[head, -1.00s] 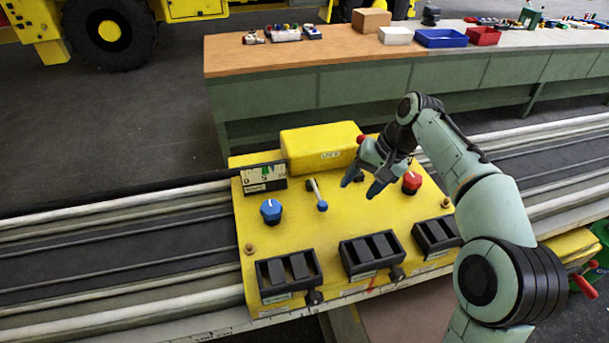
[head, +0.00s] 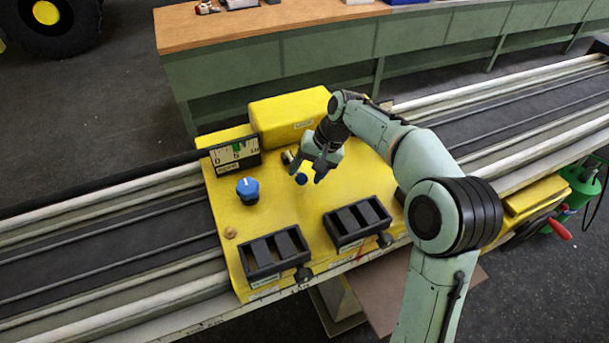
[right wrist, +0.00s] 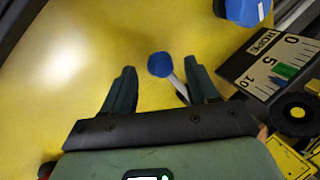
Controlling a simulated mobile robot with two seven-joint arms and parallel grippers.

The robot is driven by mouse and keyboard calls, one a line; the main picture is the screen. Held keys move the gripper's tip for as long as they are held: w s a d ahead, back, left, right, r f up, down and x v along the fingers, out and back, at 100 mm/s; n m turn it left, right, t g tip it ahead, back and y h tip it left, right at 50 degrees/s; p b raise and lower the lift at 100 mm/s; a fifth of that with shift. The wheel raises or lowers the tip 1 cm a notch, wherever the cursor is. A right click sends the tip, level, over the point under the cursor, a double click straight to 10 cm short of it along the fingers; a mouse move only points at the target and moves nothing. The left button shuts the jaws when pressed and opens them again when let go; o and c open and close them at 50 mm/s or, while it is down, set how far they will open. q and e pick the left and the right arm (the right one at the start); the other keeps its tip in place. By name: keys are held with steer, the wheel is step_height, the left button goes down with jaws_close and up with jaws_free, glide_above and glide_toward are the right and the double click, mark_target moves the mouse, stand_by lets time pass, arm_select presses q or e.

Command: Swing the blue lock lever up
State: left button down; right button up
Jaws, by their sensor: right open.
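The blue lock lever, a pale metal stem with a blue ball knob (head: 301,179), stands on the yellow control panel (head: 285,215). In the right wrist view its knob (right wrist: 161,64) lies just ahead of and between the fingertips, and its stem runs back toward the right-hand finger. My right gripper (head: 307,172) is open over the lever, fingers pointing down at the panel; its fingers also show in the right wrist view (right wrist: 160,82). Part of the stem is hidden by the gripper in the head view. Whether a finger touches it I cannot tell. My left gripper is out of view.
A blue rotary knob (head: 248,190) and a scale gauge (head: 235,153) sit left of the lever. A yellow box (head: 288,120) stands behind it. Black switch blocks (head: 274,254) line the front edge. My right arm covers the panel's right side. A workbench (head: 270,60) stands behind.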

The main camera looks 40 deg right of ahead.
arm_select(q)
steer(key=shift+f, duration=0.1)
arm_select(e)
steer(key=shift+x, duration=0.9)
